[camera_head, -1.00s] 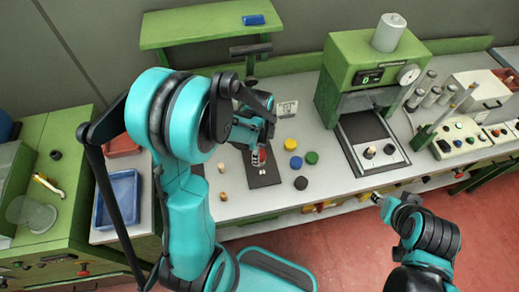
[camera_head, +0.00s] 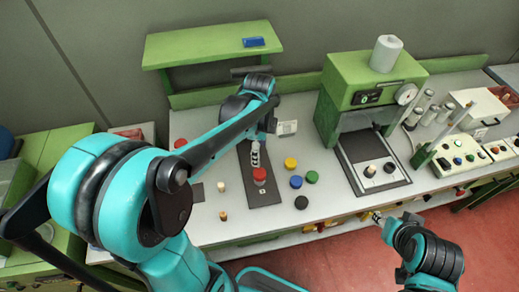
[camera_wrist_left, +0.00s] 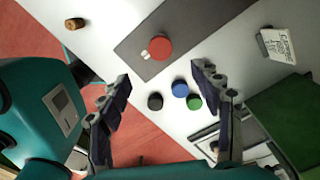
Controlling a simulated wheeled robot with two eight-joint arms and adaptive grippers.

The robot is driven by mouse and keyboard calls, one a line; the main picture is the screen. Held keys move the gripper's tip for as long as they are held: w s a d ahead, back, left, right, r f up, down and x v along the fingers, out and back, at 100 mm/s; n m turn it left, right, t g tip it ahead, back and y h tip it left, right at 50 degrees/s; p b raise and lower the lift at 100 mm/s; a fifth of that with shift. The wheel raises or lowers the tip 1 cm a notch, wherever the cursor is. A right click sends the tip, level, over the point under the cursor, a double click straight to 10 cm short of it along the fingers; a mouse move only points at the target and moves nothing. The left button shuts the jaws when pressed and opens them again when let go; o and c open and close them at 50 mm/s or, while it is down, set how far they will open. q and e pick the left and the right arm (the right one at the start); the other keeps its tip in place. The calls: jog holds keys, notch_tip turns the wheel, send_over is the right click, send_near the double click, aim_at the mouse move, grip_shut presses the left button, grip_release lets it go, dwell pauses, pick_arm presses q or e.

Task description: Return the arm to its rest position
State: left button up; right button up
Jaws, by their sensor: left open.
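My left gripper (camera_wrist_left: 160,78) is open, with nothing between its fingers in the left wrist view. In the head view my left arm reaches from the lower left across the bench, its wrist near the back shelf; the fingers are hard to make out there. A red disc (camera_head: 259,174) lies on the dark mat (camera_head: 264,192), and it also shows in the left wrist view (camera_wrist_left: 160,47). A pale narrow shape (camera_head: 255,153) is just behind it; I cannot tell what it is. My right gripper (camera_head: 377,217) is at the bench's front edge, too small to read.
Yellow (camera_head: 290,163), blue (camera_head: 296,182), green (camera_head: 312,177) and black (camera_head: 301,202) discs lie right of the mat. Small corks (camera_head: 223,215) stand left of it. A green press (camera_head: 362,85) stands further right. A green shelf (camera_head: 205,45) is behind my left arm.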

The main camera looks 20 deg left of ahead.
dwell(0.4)
pick_arm(q)
jog(key=s+d+f+n+t+b, duration=0.2)
jog(key=s+d+n+t+b, duration=0.2)
jog(key=n, duration=1.2)
jog(key=s+t+b, duration=0.3)
jog(key=s, duration=0.2)
jog(key=shift+s+f, duration=0.2)
jog(key=shift+s, duration=0.15)
